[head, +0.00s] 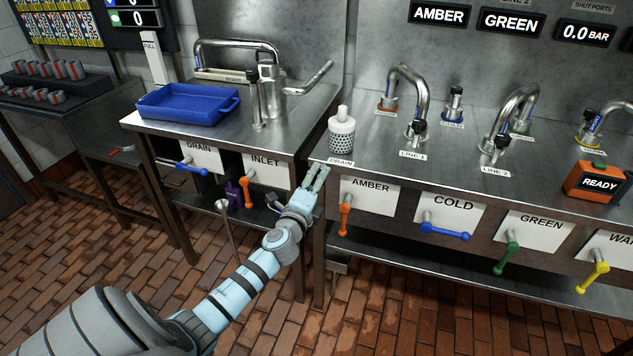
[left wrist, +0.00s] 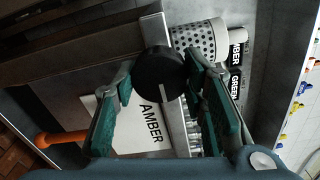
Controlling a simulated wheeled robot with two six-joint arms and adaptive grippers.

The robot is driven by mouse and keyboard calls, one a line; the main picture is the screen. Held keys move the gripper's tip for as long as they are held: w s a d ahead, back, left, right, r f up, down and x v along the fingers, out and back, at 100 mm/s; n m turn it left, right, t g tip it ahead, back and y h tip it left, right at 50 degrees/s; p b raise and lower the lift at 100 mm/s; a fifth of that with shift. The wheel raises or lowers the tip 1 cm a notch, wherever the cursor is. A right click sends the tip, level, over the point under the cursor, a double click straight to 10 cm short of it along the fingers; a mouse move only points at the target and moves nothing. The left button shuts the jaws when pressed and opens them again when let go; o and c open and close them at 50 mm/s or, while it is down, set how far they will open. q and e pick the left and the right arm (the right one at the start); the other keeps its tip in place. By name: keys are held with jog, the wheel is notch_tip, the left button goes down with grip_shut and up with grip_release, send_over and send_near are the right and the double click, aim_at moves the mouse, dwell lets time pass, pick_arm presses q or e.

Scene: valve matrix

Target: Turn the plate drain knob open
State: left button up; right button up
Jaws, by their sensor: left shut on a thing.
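The plate drain knob (left wrist: 158,72) is a round black knob with a pale line on its face. It shows in the left wrist view between the green finger pads of my left gripper (left wrist: 161,82). In the head view my left gripper (head: 318,180) is at the left front edge of the right-hand bench, just below the DRAIN label (head: 340,161). It is shut on the knob, which its fingers hide in that view. My right gripper is not in view.
The white perforated strainer (head: 341,138) stands on the bench just behind the gripper. The orange AMBER lever (head: 344,219) hangs close by on the right, with the blue COLD lever (head: 445,232) beyond. The orange INLET lever (head: 248,190) is to the left.

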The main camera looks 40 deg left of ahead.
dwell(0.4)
pick_arm(q)
jog(key=o, duration=1.2)
jog(key=shift+c, duration=0.2)
jog(key=v, duration=1.2)
